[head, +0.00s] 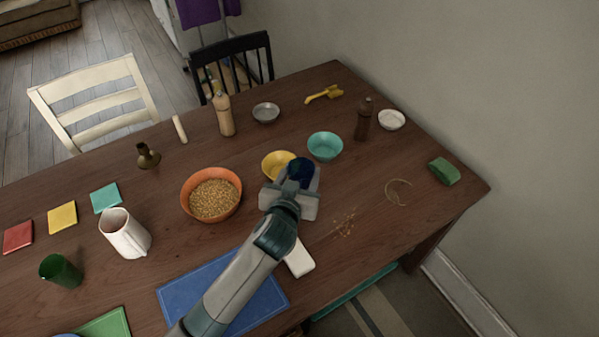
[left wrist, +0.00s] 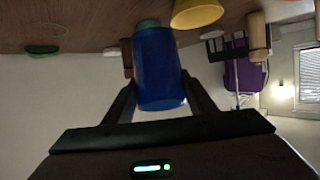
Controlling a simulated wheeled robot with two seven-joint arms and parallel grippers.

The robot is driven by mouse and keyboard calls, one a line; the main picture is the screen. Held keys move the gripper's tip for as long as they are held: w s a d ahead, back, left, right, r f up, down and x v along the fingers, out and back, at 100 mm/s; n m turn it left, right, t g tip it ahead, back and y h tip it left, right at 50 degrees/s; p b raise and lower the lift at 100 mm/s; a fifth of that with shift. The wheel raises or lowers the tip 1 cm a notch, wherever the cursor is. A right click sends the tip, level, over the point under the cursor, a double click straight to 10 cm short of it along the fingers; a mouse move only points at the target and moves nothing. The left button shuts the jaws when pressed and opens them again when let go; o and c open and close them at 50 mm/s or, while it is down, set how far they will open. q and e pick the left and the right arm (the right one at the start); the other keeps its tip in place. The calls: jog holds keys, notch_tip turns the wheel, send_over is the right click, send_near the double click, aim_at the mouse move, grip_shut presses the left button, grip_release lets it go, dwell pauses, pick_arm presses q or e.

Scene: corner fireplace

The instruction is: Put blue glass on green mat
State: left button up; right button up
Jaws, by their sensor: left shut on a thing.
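The blue glass (head: 303,171) is between the fingers of my left gripper (head: 296,184), beside the yellow bowl. In the left wrist view the blue glass (left wrist: 158,70) fills the space between the two dark fingers, which are shut on it. I cannot tell whether its base touches the table. A green mat (head: 104,325) lies at the bottom left of the head view, partly cut off by the frame edge, far from the gripper. My right gripper is not in view.
A yellow bowl (head: 275,163), teal bowl (head: 325,146) and orange bowl of grains (head: 211,195) stand near the gripper. A white jug (head: 124,234) and green cup (head: 60,271) stand toward the green mat. A blue mat (head: 185,294) lies under my arm.

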pick_arm(q)
jog(key=shift+a+r, duration=0.1)
dwell(0.4)
jog(key=s+a+r+n+y+b, duration=0.1)
jog(key=s+a+r+b, duration=0.1)
jog(key=a+r, duration=0.4)
jog(key=s+a+r+n+y+b, duration=0.1)
jog(key=a+r, duration=0.5)
jog(key=a, duration=0.6)
jog(key=shift+s+r+y+b, duration=0.15)
jog(key=shift+s+y+b, duration=0.15)
jog(key=shift+s+b, duration=0.65)
jog(key=shift+s+d+r, duration=0.1)
jog(key=shift+d, duration=0.05)
jog(key=shift+a, duration=0.2)
jog(key=shift+s+a, duration=0.1)
dwell(0.5)
